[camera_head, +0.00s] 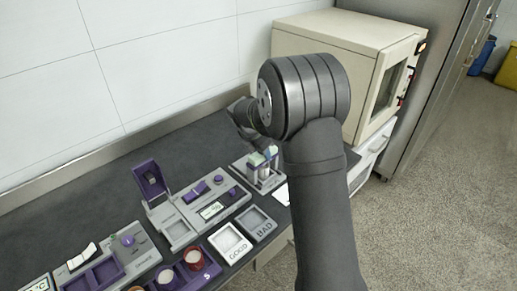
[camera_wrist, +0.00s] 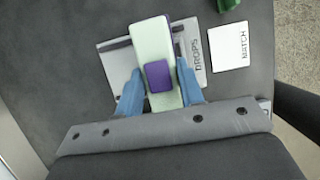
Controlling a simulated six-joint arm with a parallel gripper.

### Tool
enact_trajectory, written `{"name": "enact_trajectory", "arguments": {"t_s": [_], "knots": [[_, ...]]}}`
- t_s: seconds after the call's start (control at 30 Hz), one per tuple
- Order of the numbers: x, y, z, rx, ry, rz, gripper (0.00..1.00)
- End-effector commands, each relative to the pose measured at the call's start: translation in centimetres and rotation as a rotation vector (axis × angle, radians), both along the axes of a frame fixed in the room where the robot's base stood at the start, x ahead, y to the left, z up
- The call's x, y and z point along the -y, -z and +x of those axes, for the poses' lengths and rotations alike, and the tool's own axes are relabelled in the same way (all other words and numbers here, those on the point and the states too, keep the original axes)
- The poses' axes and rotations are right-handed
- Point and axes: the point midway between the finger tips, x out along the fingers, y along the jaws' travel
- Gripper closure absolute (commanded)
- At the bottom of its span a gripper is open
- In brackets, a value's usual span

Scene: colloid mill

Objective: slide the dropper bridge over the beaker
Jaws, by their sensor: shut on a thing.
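In the wrist view, the blue fingers of my gripper (camera_wrist: 159,70) are closed on either side of a purple block on a long pale green bar, which looks like the dropper bridge (camera_wrist: 152,45). The bridge lies over a grey base marked DROPS (camera_wrist: 198,52). In the head view, the pale green bridge top (camera_head: 256,159) shows above clear upright parts on a grey stand (camera_head: 264,181), beside my arm. My fingers are hidden behind the arm there. I cannot make out the beaker for certain; what lies under the bridge is hidden in the wrist view.
A white MATCH card (camera_wrist: 229,46) lies right of the base. In the head view, a grey device with a raised purple lid (camera_head: 152,180), GOOD (camera_head: 231,244) and BAD (camera_head: 256,223) trays stand left of my arm. A cream oven (camera_head: 335,48) stands behind it.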

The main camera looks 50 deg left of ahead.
Motion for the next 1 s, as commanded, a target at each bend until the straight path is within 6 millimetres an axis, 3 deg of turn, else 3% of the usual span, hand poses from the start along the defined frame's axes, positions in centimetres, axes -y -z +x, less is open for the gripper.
{"name": "enact_trajectory", "arguments": {"t_s": [0.17,0.2,0.3,0.67,0.77,1.0], "knots": [[0.5,0.1,0.1,-0.002,0.005,-0.014,1.0],[0.5,0.1,0.1,-0.002,0.005,-0.015,0.6],[0.5,0.1,0.1,-0.002,0.006,-0.014,0.44],[0.3,-0.5,-0.2,-0.001,0.003,-0.008,0.44],[0.2,-1.7,-0.6,0.0,0.003,-0.006,0.44],[0.2,-6.9,-2.8,0.0,0.002,-0.005,0.44]]}}
